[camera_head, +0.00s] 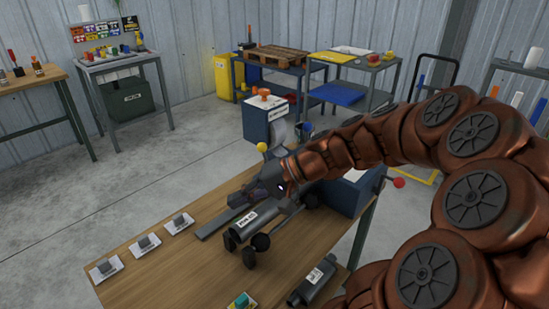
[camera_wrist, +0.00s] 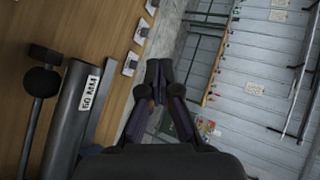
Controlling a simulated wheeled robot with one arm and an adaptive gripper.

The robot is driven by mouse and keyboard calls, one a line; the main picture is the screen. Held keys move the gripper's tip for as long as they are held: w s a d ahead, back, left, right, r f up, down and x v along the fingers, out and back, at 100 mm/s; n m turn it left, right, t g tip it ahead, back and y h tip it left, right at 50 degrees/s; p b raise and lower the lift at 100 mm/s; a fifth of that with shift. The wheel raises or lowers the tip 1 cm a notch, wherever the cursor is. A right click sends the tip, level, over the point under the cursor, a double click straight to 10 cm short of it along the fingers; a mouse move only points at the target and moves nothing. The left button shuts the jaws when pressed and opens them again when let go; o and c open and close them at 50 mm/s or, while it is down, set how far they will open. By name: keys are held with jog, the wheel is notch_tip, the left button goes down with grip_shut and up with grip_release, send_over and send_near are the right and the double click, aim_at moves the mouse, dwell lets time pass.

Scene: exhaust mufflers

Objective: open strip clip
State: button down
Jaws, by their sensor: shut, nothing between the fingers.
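My gripper (camera_head: 257,193) is shut and empty above the wooden workbench, near a dark grey cylinder. In the wrist view its fingertips (camera_wrist: 159,68) are together, pointing past the bench edge. Black ball-ended levers (camera_head: 249,257) stand at the cylinder's near side; one also shows in the wrist view (camera_wrist: 42,81). I cannot tell which part is the strip clip.
Small grey parts on white cards (camera_head: 145,243) line the bench's left edge. A dark labelled box (camera_head: 312,281) lies at the front. A blue unit (camera_head: 349,193) with a red-knobbed lever (camera_head: 398,183) stands behind. The bench's left front (camera_head: 180,265) is clear.

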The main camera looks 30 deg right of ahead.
jog(key=w+d+m+t+b, duration=0.25)
jog(key=d+m+t, duration=0.2)
jog(key=d, duration=0.75)
jog(key=m+t+h, duration=0.3)
jog(key=t, duration=0.2)
send_near(266, 148)
jog(key=p+x, duration=0.1)
jog(key=x, duration=0.6)
jog(key=shift+w, duration=0.15)
jog(key=shift+h, duration=0.3)
